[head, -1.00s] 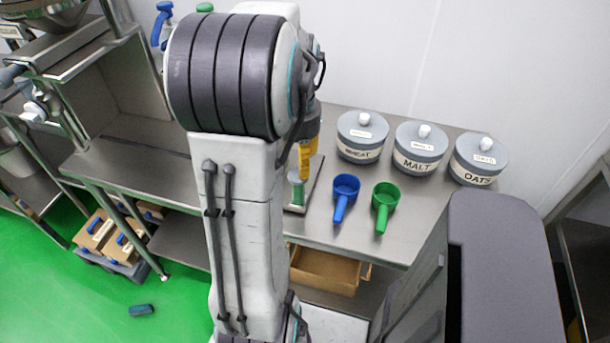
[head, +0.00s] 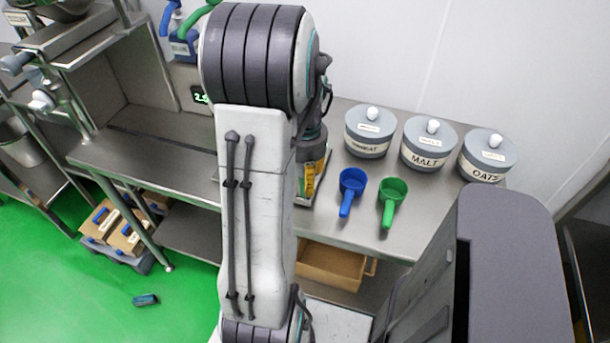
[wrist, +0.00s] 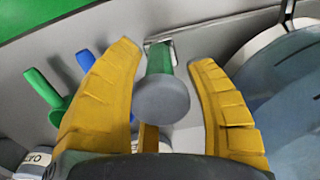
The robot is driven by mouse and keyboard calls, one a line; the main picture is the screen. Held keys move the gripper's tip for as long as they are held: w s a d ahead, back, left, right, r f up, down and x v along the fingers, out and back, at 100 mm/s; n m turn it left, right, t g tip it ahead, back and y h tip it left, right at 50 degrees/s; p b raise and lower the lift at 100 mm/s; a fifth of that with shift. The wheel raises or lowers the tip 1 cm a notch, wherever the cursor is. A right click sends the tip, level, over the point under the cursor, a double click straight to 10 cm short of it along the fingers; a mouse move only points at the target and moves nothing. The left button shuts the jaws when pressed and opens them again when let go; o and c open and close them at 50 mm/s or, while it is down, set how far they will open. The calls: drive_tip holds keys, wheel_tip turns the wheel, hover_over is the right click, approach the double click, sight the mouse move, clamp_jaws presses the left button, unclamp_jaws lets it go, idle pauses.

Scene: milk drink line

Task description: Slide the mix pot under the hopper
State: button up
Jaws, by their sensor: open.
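My gripper (wrist: 168,58) is open, its yellow fingers on either side of an upright-looking handle (wrist: 161,95) with a green shaft and grey round end. The fingers show small gaps to the handle. In the head view my gripper (head: 312,178) is mostly hidden behind my arm, low over the bench. A large blue-grey round vessel (wrist: 290,95), likely the mix pot, fills the right of the wrist view; my arm hides it in the head view. A metal funnel (head: 62,8), likely the hopper, is cut off at the top left.
A blue scoop (head: 352,184) and a green scoop (head: 392,192) lie right of my gripper. Lidded canisters for wheat (head: 369,140), malt (head: 427,152) and oats (head: 485,163) stand behind. The steel bench (head: 150,160) is clear at left. A lit display (head: 200,96) stands behind my arm.

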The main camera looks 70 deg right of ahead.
clamp_jaws()
idle(0.5)
drive_tip(key=shift+w, duration=0.1)
